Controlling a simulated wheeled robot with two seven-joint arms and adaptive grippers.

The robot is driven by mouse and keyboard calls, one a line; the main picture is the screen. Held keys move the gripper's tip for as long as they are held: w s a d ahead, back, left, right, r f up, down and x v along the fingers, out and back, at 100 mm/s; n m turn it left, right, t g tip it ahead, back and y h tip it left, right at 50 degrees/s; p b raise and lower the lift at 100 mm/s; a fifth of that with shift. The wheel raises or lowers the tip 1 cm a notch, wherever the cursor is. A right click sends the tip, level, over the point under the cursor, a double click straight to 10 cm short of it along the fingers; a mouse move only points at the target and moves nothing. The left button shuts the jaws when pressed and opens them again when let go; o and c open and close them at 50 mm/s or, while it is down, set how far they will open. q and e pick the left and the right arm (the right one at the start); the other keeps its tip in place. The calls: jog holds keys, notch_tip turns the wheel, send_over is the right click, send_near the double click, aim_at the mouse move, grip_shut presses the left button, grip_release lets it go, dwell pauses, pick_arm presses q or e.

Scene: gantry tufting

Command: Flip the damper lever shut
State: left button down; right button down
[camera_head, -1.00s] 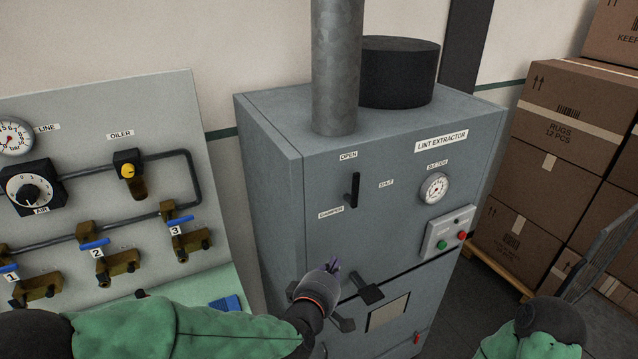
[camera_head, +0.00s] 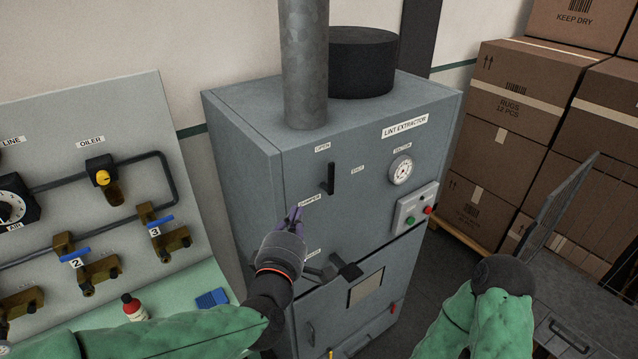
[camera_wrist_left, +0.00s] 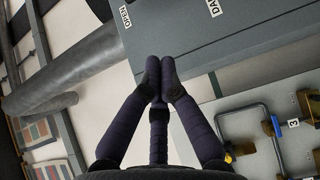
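The black damper lever (camera_head: 330,180) stands upright on the front of the grey lint extractor (camera_head: 240,150). The OPEN label (camera_head: 322,147) is above it, the SHUT label (camera_head: 357,168) to its right, and the DAMPER label (camera_head: 309,199) below left. My left gripper (camera_head: 295,213) is below and left of the lever, over the DAMPER label's left end, apart from the lever. In the left wrist view its dark fingers (camera_wrist_left: 160,68) come together at the tips with nothing between them. My right gripper is out of view.
Below the lever are a black handle (camera_head: 348,270) and a button box (camera_head: 415,205). Cartons (camera_head: 510,110) are stacked at right.

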pick_arm(q)
jog(key=p, duration=0.1)
send_near(328, 176)
jog(key=w+a, duration=0.4)
jog(key=shift+w+d+p, duration=0.7)
jog(key=shift+w+d, duration=0.8)
jog(key=shift+d, duration=0.3)
